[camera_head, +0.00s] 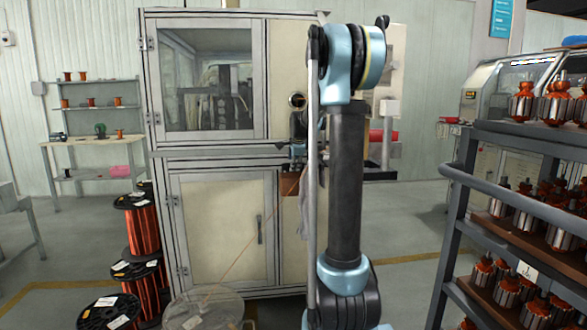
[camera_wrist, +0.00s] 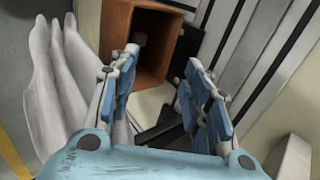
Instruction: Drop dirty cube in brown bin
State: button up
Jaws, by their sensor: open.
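The brown bin (camera_wrist: 117,30) is at the top middle of the wrist view, its open top facing my gripper. A small greyish lump shows inside the bin; I cannot tell whether it is the dirty cube. In the head view, the brown bin (camera_head: 289,185) hangs on the front of the cream machine, partly hidden by my arm. My gripper (camera_wrist: 162,66) is open, with its blue-padded fingers apart and nothing between them. It is over the near side of the bin. In the head view, my gripper (camera_head: 297,158) is small, just above the bin.
The cream machine cabinet (camera_head: 222,225) stands behind. Copper wire spools (camera_head: 142,230) stand at left. A dark rack (camera_head: 510,236) with several armatures is close at right. Grey floor is clear between the cabinet and rack.

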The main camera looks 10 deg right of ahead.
jog(key=v, duration=0.8)
jog(key=shift+s+r, duration=0.2)
jog(key=s+f+n+g, duration=0.2)
jog(key=s+f+n, duration=0.4)
jog(key=s, duration=0.9)
jog(key=s+f+n+g, duration=0.2)
jog(key=s+f+n, duration=0.4)
jog(key=s+f, duration=0.5)
jog(key=s+f+n+g, duration=0.1)
jog(key=s+f+n, duration=0.5)
jog(key=s, duration=1.5)
notch_tip(320, 180, down, 3)
jog(key=shift+a+f+g, duration=0.1)
jog(key=shift+a+g, duration=0.15)
jog(key=shift+g, duration=0.15)
jog(key=shift+s, duration=0.1)
jog(key=shift+w+f, duration=0.15)
jog(key=shift+w, duration=0.3)
